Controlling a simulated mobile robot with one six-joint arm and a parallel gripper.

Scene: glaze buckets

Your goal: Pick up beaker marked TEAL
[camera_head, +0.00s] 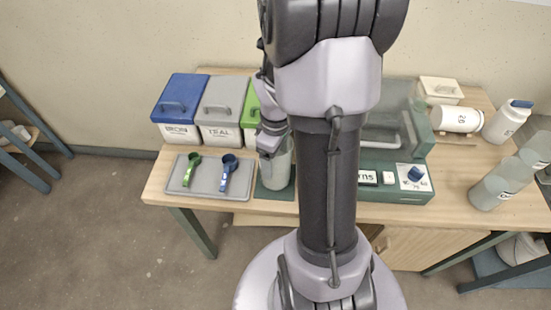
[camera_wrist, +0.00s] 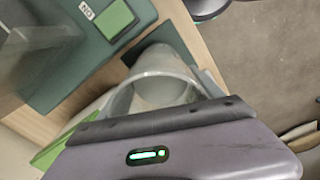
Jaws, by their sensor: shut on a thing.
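A pale, translucent beaker (camera_head: 281,172) stands upright at or just above a dark green mat (camera_head: 274,193) near the front edge of the table. No mark on it can be read. My gripper (camera_head: 270,140) is shut on the upper part of this beaker, and my arm hides its right side. In the wrist view the open mouth of the beaker (camera_wrist: 165,88) shows just beyond the dark edge of my gripper. Whether its base touches the mat is hard to tell.
A blue bin (camera_head: 180,105), a grey bin labelled TEAL (camera_head: 218,110) and a partly hidden green bin (camera_head: 250,118) stand behind. A grey tray (camera_head: 210,190) with two scoops lies left.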

